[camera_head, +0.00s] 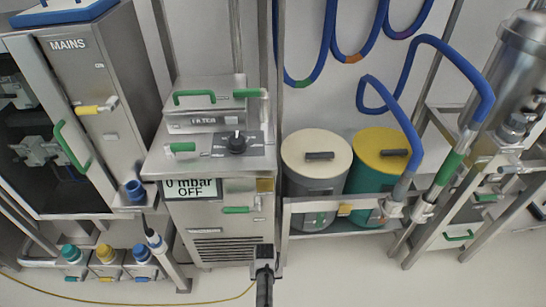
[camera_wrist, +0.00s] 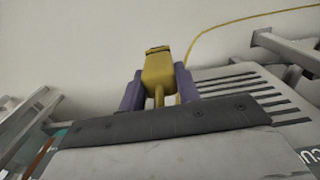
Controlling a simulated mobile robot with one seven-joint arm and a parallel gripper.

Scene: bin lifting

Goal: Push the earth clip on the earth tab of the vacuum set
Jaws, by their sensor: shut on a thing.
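The earth clip (camera_wrist: 159,70) is yellow and sits between the two purple fingers of my gripper (camera_wrist: 159,88) in the wrist view. My gripper is shut on it, and a thin yellow cable (camera_wrist: 215,27) trails from it. In the head view my gripper (camera_head: 264,254) is a dark shape at the lower right front of the vacuum set (camera_head: 222,222); the clip is hidden there. The vacuum set is a steel cabinet with a display reading 0 mbar OFF. A small brass-coloured patch (camera_head: 265,185) shows on its upper right front; I cannot tell whether it is the earth tab.
The yellow cable (camera_head: 130,303) runs along the floor to the left. A steel rack holds a white-lidded bin (camera_head: 316,150) and a yellow-lidded bin (camera_head: 381,150) right of the vacuum set. The MAINS cabinet (camera_head: 80,70) stands left. Vent slots (camera_wrist: 250,95) are close beside my gripper.

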